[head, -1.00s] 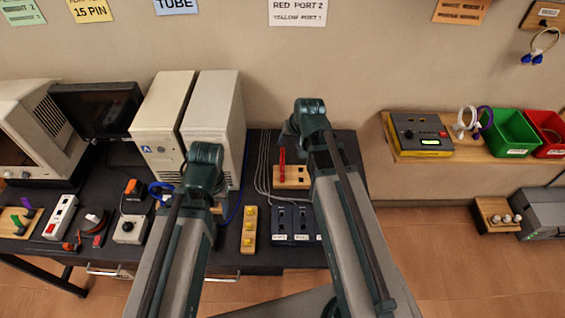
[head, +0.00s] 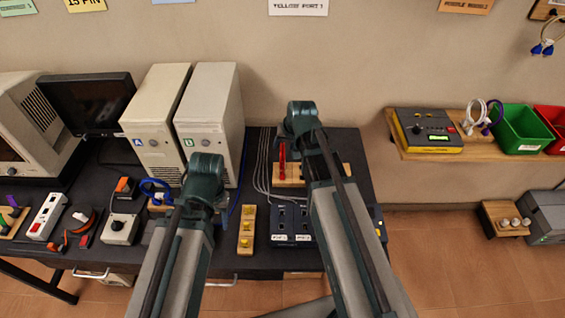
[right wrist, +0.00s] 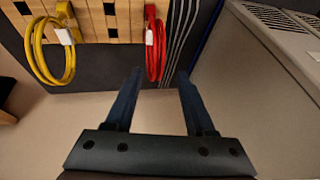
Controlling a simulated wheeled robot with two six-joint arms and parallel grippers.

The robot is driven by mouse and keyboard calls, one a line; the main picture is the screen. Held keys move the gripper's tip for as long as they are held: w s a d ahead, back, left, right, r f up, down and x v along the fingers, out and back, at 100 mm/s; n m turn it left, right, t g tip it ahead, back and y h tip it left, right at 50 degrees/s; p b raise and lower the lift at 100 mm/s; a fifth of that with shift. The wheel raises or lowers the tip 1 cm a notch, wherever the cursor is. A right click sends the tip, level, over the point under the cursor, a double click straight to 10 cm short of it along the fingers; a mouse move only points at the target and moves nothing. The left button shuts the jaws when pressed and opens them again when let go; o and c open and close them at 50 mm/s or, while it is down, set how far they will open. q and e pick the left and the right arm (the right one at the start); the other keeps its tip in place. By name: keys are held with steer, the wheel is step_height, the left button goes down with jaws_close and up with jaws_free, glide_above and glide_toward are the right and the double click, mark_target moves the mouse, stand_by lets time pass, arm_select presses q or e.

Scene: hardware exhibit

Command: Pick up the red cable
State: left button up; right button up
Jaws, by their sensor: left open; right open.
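The red cable (right wrist: 155,45) hangs as a coil with a white tag from a wooden block in the right wrist view. In the head view a narrow red piece of it (head: 282,163) shows above the wooden holder (head: 291,178), partly beside my right arm. My right gripper (right wrist: 158,84) is open and empty in the right wrist view, its fingertips pointing toward the red cable's lower end, with no contact visible. My left arm's joint shows left of centre in the head view; my left gripper is hidden behind it.
A yellow cable (right wrist: 53,55) hangs left of the red one. Two computer towers (head: 207,115) stand behind my left arm on the dark table (head: 258,150). Switch boxes (head: 292,217) and a yellow-button block (head: 247,230) lie near the front. Grey wires run behind the holder.

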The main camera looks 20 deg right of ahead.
mark_target(283, 148)
steer(key=b+x, duration=0.4)
steer(key=x, duration=0.1)
steer(key=shift+d+f, duration=0.1)
steer(key=shift+d, duration=0.05)
jaws_close()
stand_by(1.3)
